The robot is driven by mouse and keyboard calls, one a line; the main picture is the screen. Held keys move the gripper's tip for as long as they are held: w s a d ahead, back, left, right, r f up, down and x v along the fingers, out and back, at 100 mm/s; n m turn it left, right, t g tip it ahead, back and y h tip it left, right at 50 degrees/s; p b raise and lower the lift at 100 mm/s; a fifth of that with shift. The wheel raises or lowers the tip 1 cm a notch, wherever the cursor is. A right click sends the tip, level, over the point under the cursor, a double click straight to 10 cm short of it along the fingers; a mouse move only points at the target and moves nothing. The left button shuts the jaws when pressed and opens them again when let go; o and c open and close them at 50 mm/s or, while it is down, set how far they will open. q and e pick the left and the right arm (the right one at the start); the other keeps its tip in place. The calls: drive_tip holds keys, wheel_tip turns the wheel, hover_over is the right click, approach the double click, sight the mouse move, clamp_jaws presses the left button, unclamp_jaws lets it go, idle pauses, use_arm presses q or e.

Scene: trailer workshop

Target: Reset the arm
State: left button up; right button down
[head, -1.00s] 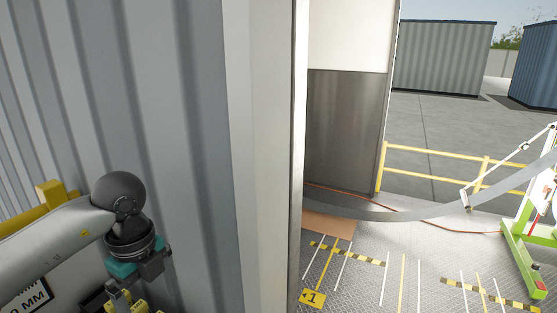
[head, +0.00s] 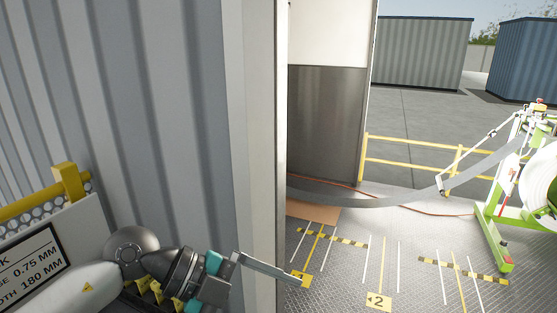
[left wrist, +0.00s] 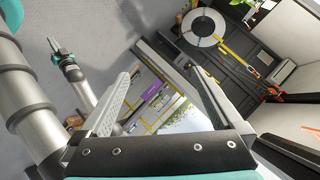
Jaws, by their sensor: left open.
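My left arm comes in from the lower left in the head view, and my left gripper (head: 300,281) points right with its thin fingers in front of the door-frame edge. In the left wrist view its two fingers (left wrist: 158,78) stand wide apart with nothing between them. A white arm with a teal band and dark joint (left wrist: 70,70), apparently my right arm, shows at the left of that view. The head view does not show my right gripper.
A corrugated grey wall (head: 130,110) stands close behind my left arm. A white sign (head: 45,255) and a yellow rail (head: 68,182) are at lower left. A grey strip (head: 395,202) runs to a green-framed reel stand (head: 492,235). Marked floor (head: 350,270) lies to the right.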

use_arm(q)
wheel_tip(320, 180, up, 13)
drive_tip(key=w+d+n+t+h, duration=0.3)
drive_tip(key=n+t+h, duration=0.3)
drive_tip(key=t+h, duration=0.25)
drive_tip(key=w+a+n+t+y, duration=0.4)
drive_tip(key=a+n+t+y, duration=0.45)
drive_tip(key=n+t, duration=0.25)
drive_tip(key=a+f+n+g+y, duration=0.4)
drive_tip(key=a+f+n+y, duration=0.5)
drive_tip(key=f+y, duration=0.45)
drive_tip(key=s+f+g+h, duration=0.2)
drive_tip(key=s+f+g, duration=1)
drive_tip(key=s+f, duration=0.85)
drive_tip(key=s+f+g+b, duration=0.25)
drive_tip(key=f+b, duration=0.45)
drive_tip(key=f, duration=2)
drive_tip(key=s+a+f+b, duration=0.3)
drive_tip(key=s+f+b, duration=0.2)
drive_tip(key=s+f, duration=1.1)
wheel_tip(320, 180, down, 4)
drive_tip(key=shift+a+r+m+b, duration=0.1)
drive_tip(key=shift+a+m+b, duration=0.1)
drive_tip(key=shift+m+b, duration=0.2)
use_arm(e)
wheel_tip(320, 180, down, 13)
drive_tip(key=s, duration=0.2)
